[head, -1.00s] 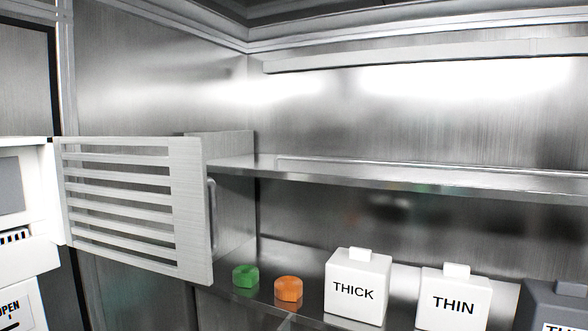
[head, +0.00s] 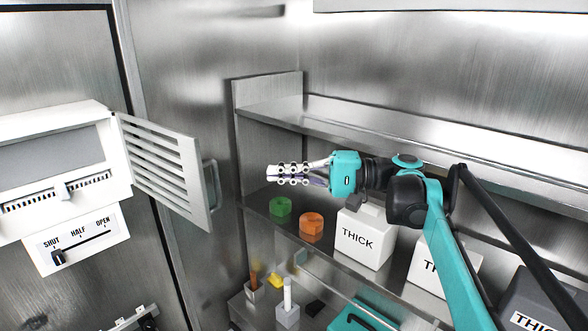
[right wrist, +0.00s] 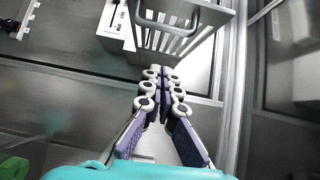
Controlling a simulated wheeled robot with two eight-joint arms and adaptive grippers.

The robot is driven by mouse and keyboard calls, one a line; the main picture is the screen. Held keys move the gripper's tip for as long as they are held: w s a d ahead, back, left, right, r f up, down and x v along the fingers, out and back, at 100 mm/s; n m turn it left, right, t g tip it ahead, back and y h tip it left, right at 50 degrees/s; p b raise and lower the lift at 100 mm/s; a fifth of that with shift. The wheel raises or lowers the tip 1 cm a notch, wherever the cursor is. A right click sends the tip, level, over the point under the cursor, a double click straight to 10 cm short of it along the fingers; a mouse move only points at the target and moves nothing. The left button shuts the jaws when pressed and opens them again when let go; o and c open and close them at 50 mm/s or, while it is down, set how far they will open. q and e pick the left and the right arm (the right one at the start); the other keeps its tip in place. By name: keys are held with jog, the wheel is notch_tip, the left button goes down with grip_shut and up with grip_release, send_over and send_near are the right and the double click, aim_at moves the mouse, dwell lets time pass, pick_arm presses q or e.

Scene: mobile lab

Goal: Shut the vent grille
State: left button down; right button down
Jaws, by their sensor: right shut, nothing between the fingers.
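The vent grille (head: 165,172) is a pale slatted door, swung open from the right edge of a white wall unit (head: 60,155). Its grey bar handle (head: 212,185) is on the free right edge. My right gripper (head: 270,173) is shut and empty, pointing left, to the right of the handle with a visible gap. In the right wrist view, the closed fingertips (right wrist: 160,74) point toward the grille (right wrist: 175,42), with its handle (right wrist: 168,22) beyond them. My left gripper is not in view.
A slider panel (head: 80,240) marked SHUT, HALF, OPEN is below the unit, its knob near SHUT. A green piece (head: 280,207), an orange piece (head: 311,227) and a white THICK block (head: 362,238) stand on the shelf below my right arm. An upper shelf (head: 400,128) runs behind it.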

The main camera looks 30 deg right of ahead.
jog(key=w+a+p, duration=0.1)
jog(key=a+p, duration=0.1)
jog(key=a, duration=0.6)
jog(key=shift+w+a, duration=0.15)
jog(key=shift+a, duration=0.05)
jog(key=shift+w, duration=0.1)
